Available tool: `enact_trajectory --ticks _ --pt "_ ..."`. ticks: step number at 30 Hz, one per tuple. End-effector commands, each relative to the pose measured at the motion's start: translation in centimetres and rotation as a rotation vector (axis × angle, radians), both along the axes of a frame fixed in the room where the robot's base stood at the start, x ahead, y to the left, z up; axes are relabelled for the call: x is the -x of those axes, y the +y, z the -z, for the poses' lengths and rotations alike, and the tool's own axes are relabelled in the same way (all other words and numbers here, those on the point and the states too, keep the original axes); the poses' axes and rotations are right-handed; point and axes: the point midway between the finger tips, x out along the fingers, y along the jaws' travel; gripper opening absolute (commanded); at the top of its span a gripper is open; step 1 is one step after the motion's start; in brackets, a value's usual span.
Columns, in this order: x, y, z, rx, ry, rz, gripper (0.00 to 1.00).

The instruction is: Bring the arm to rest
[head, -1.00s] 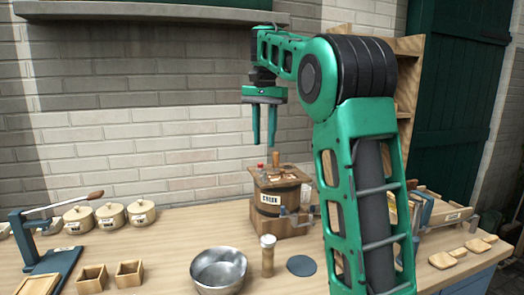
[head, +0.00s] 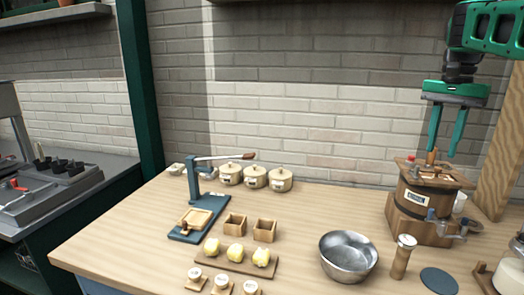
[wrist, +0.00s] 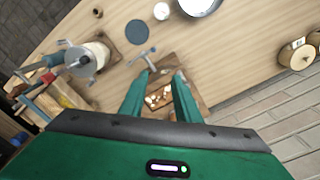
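My gripper (head: 446,130) is at the upper right of the head view. Its two green fingers point down, apart, with nothing between them. It hangs above the wooden churn (head: 421,205), a dark-banded barrel with a label and a square wooden lid. In the wrist view the gripper's fingers (wrist: 160,82) reach toward the churn lid (wrist: 158,97), which shows between and beyond them. The fingers look clear of the lid.
A metal bowl (head: 348,256), a wooden shaker (head: 402,257) and a dark disc (head: 439,281) stand left of and before the churn. Lidded pots (head: 254,178), a blue press (head: 203,205), small wooden boxes (head: 265,229) and a butter board (head: 233,258) fill the left. Brick wall stands behind.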

Motion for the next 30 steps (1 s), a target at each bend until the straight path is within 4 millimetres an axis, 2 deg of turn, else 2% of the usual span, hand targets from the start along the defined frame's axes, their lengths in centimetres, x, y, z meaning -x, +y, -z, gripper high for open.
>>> enact_trajectory --ticks 1,8,18,21,24,30 --pt "2.1 -0.1 1.1 -0.001 0.003 -0.021 0.30" --pt "10.6 0.1 7.1 0.003 0.010 -0.146 0.30" --pt "23.6 3.0 18.0 -0.014 0.006 -0.341 0.30" --pt "26.4 4.1 20.7 -0.019 0.003 -0.386 0.30" --pt "28.2 4.9 22.5 -0.023 -0.001 -0.417 0.30" --pt "29.4 5.4 23.8 -0.026 -0.003 -0.440 0.30"
